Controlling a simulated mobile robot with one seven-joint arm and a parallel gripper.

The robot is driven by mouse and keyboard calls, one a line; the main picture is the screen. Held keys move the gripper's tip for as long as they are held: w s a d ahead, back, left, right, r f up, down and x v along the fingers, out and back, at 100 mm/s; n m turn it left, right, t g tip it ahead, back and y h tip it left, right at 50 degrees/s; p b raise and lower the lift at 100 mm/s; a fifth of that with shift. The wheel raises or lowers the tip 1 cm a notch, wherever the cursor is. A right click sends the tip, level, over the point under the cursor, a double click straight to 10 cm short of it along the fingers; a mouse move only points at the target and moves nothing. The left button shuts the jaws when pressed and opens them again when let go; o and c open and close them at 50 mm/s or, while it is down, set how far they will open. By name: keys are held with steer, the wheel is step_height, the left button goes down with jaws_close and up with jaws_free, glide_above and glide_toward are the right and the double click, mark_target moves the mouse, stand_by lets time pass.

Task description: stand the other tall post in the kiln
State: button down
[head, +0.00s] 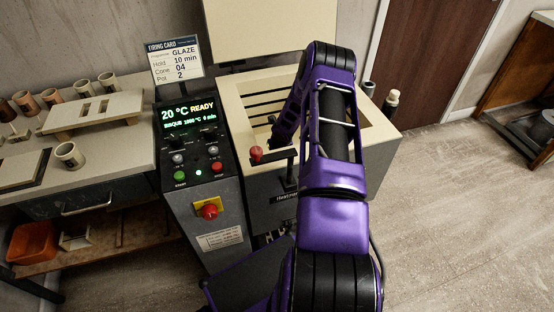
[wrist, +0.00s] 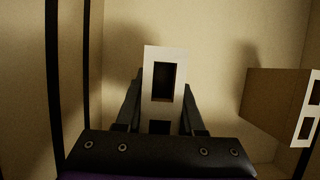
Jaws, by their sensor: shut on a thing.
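The kiln (head: 388,128) stands open at the middle of the head view, its pale lid raised behind it. My arm reaches over its rim and down inside, so my gripper is hidden there. In the wrist view my gripper (wrist: 160,112) is shut on a pale post (wrist: 176,54), whose white face has a dark rectangular hole. Pale kiln walls surround it. Another post (wrist: 275,95), tan with a white holed face, is apart from it at the right, partly cut off by the frame. I cannot tell whether the held post touches the kiln floor.
The control box (head: 188,135) reads 20 °C READY, with a firing card (head: 174,60) above it. A red knob (head: 256,153) is at the kiln's front. The bench (head: 120,150) at left holds several cups and pale boards. Dark vertical bars (wrist: 52,80) show left in the wrist view.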

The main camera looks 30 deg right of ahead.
steer(key=shift+f, duration=1.15)
steer(key=shift+f+b, duration=0.2)
steer(key=shift+b, duration=0.15)
steer(key=c, duration=0.5)
jaws_free()
steer(key=p+v, duration=0.2)
steer(key=v, duration=1)
steer(key=shift+r, duration=0.2)
steer(key=shift+d, duration=0.1)
